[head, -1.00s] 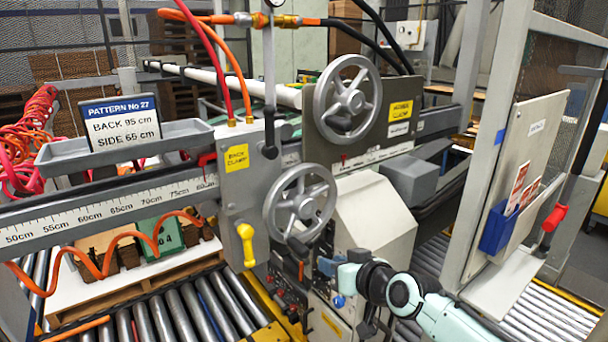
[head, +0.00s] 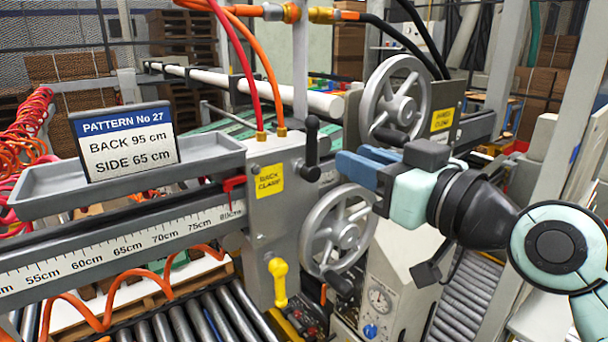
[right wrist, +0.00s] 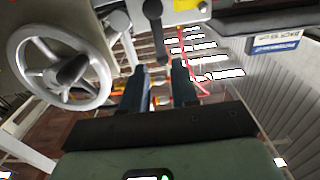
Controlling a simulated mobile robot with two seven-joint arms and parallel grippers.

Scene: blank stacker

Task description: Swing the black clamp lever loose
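The black clamp lever (head: 311,147) stands upright on the grey back clamp housing (head: 270,215), beside the yellow "BACK CLAMP" label (head: 269,181). Its round knob is at the top. My right gripper (head: 352,163), with blue fingers, is just right of the lever and apart from it. In the right wrist view the lever (right wrist: 156,32) hangs down beyond the fingertips, roughly in line with the gap. The right gripper (right wrist: 165,72) is open and empty there. My left gripper is not in view.
A grey handwheel (head: 338,232) sits below my right gripper, and another handwheel (head: 398,100) behind it. A red lever (head: 233,186) and a yellow handle (head: 279,282) are on the left side. Red and orange hoses (head: 236,65) rise above the housing.

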